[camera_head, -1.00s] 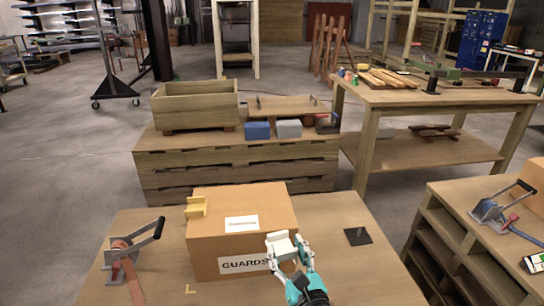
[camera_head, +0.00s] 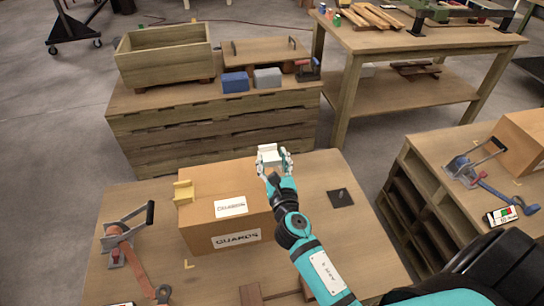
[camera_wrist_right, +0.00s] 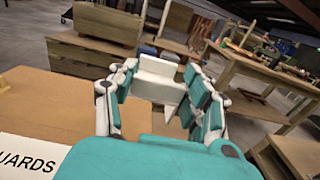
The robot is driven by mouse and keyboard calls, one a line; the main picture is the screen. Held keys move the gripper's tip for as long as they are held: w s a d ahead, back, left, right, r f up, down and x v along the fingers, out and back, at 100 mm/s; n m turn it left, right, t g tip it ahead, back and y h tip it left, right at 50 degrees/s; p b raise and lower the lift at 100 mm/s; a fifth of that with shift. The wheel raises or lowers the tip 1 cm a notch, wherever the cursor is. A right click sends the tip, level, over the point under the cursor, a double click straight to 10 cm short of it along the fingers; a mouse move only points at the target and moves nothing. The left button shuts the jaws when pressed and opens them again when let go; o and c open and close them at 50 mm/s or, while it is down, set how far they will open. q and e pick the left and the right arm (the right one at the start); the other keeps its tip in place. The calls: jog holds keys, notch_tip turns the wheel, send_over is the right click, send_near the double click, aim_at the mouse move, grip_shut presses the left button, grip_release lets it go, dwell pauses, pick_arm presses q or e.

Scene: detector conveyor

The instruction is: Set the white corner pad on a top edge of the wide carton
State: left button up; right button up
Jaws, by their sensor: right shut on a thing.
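The wide carton (camera_head: 215,194) stands closed on the near table, with a label on top and a GUARDS label on its front. A pale yellow corner pad (camera_head: 184,192) sits on its left top edge. My right gripper (camera_head: 273,161) is shut on the white corner pad (camera_head: 270,152), at the carton's far right top corner. In the right wrist view the white corner pad (camera_wrist_right: 157,78) is between the fingers, with the carton (camera_wrist_right: 60,105) at left. I cannot tell whether the pad touches the carton. My left gripper is not in view.
A strap tensioner (camera_head: 120,240) stands left of the carton. A dark square plate (camera_head: 340,198) lies on the table at right. Behind is a wooden stand with a wooden box (camera_head: 165,62), a blue block (camera_head: 235,82) and a grey block (camera_head: 267,78).

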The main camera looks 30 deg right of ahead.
notch_tip(320, 180, down, 5)
jog(key=b, duration=0.4)
jog(key=shift+f+b, duration=0.8)
jog(key=shift+b, duration=0.1)
dwell(0.5)
jog(key=shift+f, duration=0.1)
jog(key=shift+f+b, duration=0.35)
jog(key=shift+b, duration=0.05)
jog(key=shift+f, duration=0.1)
jog(key=shift+f+b, duration=0.75)
jog(key=shift+b, duration=0.05)
